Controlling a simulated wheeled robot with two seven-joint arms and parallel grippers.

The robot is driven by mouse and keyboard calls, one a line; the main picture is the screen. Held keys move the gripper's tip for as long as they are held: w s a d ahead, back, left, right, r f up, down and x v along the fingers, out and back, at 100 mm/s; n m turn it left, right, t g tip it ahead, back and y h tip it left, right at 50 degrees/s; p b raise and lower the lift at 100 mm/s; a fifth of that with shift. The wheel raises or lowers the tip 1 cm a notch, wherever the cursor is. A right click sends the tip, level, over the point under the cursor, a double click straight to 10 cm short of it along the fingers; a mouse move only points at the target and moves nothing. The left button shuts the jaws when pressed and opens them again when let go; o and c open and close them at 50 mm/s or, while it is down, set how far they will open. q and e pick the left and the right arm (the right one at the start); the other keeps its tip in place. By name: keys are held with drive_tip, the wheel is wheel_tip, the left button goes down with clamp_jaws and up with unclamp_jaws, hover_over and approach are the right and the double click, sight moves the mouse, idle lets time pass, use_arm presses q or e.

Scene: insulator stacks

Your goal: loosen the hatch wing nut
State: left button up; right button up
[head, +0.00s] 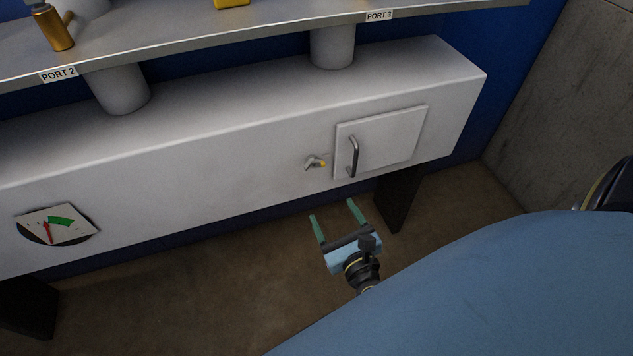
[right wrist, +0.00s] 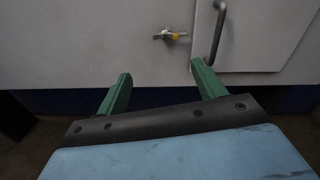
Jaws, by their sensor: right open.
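In the right wrist view the wing nut (right wrist: 170,35) lies ahead of and above the gap between my fingers. My right gripper (head: 334,213) has two green fingers, open and empty, below the wing nut in the head view and apart from it. My left gripper is not in view.
A metal shelf (head: 200,38) with port labels runs above the housing (head: 230,140), joined by grey cylinders. A gauge (head: 56,225) with a red needle is at the left. A dark leg (head: 398,198) stands below the hatch. A concrete wall (head: 575,85) is at the right.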

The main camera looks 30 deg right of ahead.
sight(316, 168)
drive_tip(key=w+d+m, duration=0.1)
drive_tip(key=w, duration=0.2)
drive_tip(key=w+d, duration=0.1)
drive_tip(key=w, duration=0.3)
drive_tip(key=w+d+r+m+h+b, duration=0.1)
drive_tip(key=w, duration=0.3)
drive_tip(key=shift+w+d+m, duration=0.1)
drive_tip(key=shift+w+m, duration=0.15)
drive_tip(key=shift+m, duration=0.05)
drive_tip(key=shift+x, duration=0.8)
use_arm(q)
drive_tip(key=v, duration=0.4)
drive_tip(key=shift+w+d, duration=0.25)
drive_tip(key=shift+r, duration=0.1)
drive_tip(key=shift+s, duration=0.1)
use_arm(e)
drive_tip(key=c, duration=1)
